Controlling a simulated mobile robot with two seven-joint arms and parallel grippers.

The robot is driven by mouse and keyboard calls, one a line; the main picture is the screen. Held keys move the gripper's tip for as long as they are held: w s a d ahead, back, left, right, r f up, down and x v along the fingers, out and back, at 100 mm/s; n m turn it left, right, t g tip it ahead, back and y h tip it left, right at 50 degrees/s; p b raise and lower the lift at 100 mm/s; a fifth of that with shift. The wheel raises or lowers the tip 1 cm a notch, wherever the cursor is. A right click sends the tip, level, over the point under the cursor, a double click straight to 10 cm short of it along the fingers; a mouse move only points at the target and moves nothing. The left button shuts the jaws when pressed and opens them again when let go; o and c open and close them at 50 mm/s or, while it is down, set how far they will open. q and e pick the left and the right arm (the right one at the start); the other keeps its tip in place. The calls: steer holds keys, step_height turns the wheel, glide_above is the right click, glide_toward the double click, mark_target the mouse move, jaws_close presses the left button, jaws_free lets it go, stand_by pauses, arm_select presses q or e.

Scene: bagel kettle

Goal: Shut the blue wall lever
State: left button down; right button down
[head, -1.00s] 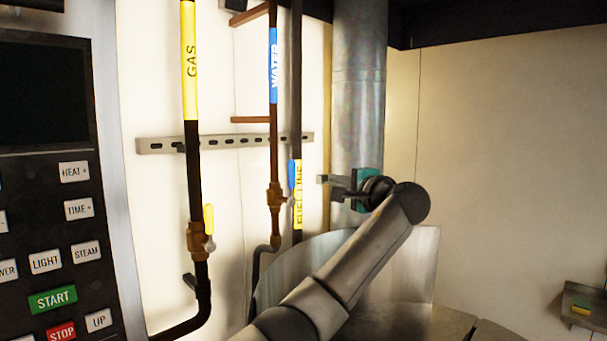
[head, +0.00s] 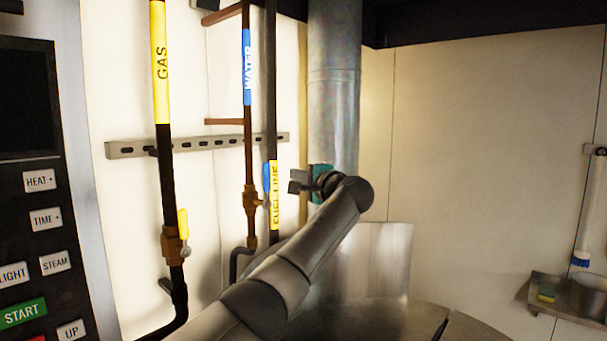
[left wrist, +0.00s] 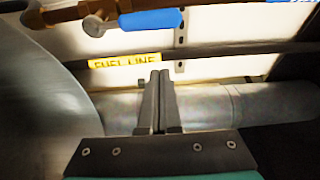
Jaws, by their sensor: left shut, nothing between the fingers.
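The blue lever (head: 267,177) stands upright on the brass valve (head: 251,201) of the copper water pipe, which has a blue WATER label (head: 247,67). It also shows in the left wrist view as a blue handle (left wrist: 150,21) at the top, lying along the pipe. My left gripper (head: 293,181) is shut and empty, a little to the right of the lever and apart from it. In the left wrist view its closed fingers (left wrist: 158,78) point toward the pipes, below the lever. My right gripper is not in view.
A yellow lever (head: 183,223) sits on the GAS pipe (head: 161,60) at left. The dark FUEL LINE pipe (head: 271,120) runs just behind the blue lever. A large metal duct (head: 334,90) stands behind my gripper. A control panel (head: 40,240) is at far left.

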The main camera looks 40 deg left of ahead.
arm_select(q)
steer(key=shift+s+a+p, duration=0.4)
steer(key=shift+a+p, duration=0.05)
steer(key=shift+a, duration=0.2)
steer(key=shift+s+a+p, duration=0.4)
steer(key=shift+a+p, duration=0.05)
steer(key=shift+a, duration=0.25)
steer(key=shift+s+a+p, duration=0.4)
steer(key=shift+a+p, duration=0.05)
steer(key=shift+a, duration=0.2)
steer(key=shift+s+n+b, duration=0.25)
steer(key=shift+n+b, duration=0.05)
steer(key=shift+b, duration=0.35)
steer(key=s+f+n+g+y+b, duration=0.4)
steer(key=s+n+b, duration=0.4)
steer(key=n+b, duration=1.1)
steer(key=f+y+b, duration=0.1)
steer(key=f+b, duration=0.1)
steer(key=b, duration=0.2)
steer(key=shift+s+a+n+g+b, duration=0.3)
steer(key=shift+s+a+n+g, duration=0.05)
steer(key=shift+a+n+g, duration=0.05)
